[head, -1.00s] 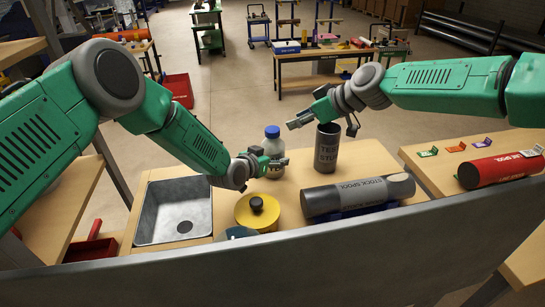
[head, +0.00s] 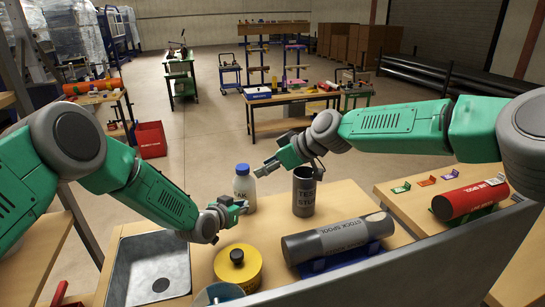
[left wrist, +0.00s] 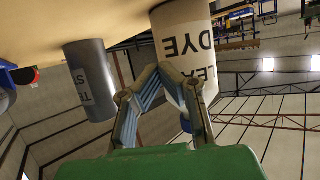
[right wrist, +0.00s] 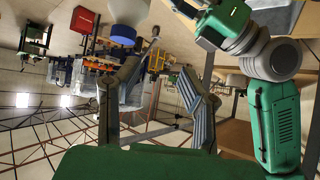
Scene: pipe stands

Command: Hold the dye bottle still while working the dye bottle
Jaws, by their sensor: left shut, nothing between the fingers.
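The dye bottle (head: 244,190), white with a blue cap, stands upright on the wooden bench. My left gripper (head: 243,207) is at its lower front in the head view, fingers together and empty. In the left wrist view the bottle's lettered body (left wrist: 183,40) is just beyond the fingertips (left wrist: 168,68); I cannot tell whether they touch. My right gripper (head: 260,171) is open, just right of the cap in the head view. In the right wrist view its fingers (right wrist: 152,85) are apart and empty, with the blue cap (right wrist: 122,34) near the left finger.
A dark grey cup (head: 304,196) stands right of the bottle. A grey stock spool (head: 337,240) lies on a blue cradle in front of it. A yellow round container (head: 238,266) and a sink (head: 150,272) are nearer. A red spool (head: 470,201) lies at the right.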

